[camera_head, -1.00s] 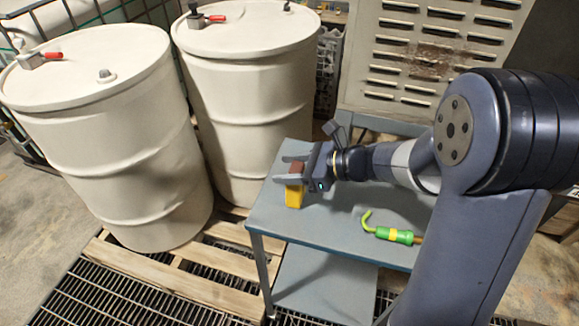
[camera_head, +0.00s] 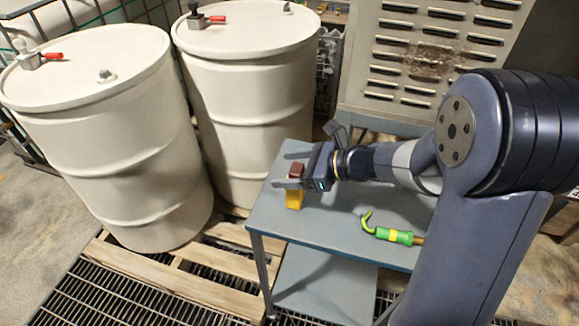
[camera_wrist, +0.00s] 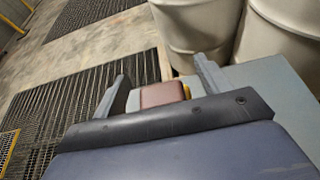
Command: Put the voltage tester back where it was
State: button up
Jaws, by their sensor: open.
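A small upright block-shaped item with a yellow body (camera_head: 294,200) and a brown-red top stands on the grey cart top (camera_head: 340,225), near its left edge. A green tool (camera_head: 393,235) with a yellow band and a curved green end lies on the same top, nearer the front right. I cannot tell for sure which is the voltage tester. My gripper (camera_head: 292,170) is open, with a finger on either side of the block's top. In the wrist view the brown-red top (camera_wrist: 162,93) sits between the two fingers (camera_wrist: 162,88), with gaps on both sides.
Two large cream drums (camera_head: 110,140) (camera_head: 245,95) stand on a wooden pallet (camera_head: 180,280) left of the cart. A louvred metal cabinet (camera_head: 430,60) stands behind it. The cart's lower shelf (camera_head: 320,285) looks bare. The cart top between block and green tool is clear.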

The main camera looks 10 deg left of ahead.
jog(key=b+v, duration=0.1)
jog(key=v, duration=1.1)
jog(key=shift+b, duration=0.3)
jog(key=shift+f, duration=0.1)
